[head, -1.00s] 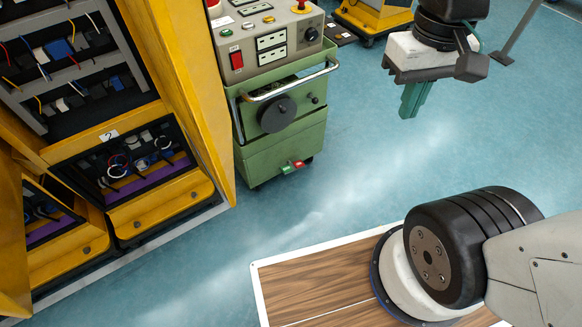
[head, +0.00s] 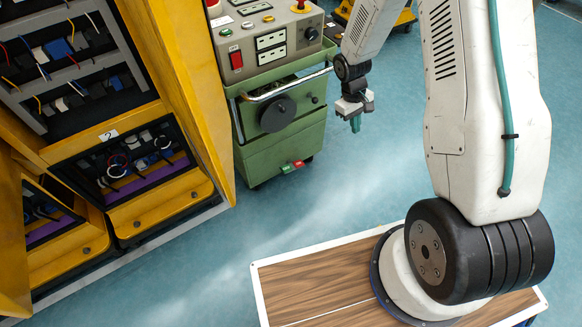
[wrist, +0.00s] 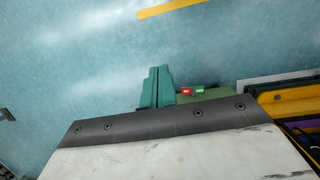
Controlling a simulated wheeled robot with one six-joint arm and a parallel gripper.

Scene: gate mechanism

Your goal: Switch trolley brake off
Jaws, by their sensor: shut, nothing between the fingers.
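The green trolley (head: 282,145) stands beside the yellow cabinet in the head view, with a control panel on top. My gripper (head: 356,125) is shut and empty, with teal fingers pointing down, to the right of the trolley and above the floor. The fingers (wrist: 157,86) are apart from the pedals. Most of the trolley is hidden in the wrist view.
A yellow cabinet (head: 185,110) with open wired bays stands left of the trolley. The trolley's handle rail (head: 290,85) juts out at its front. My wood-topped base is at the bottom. The blue floor (head: 330,195) between them is clear.

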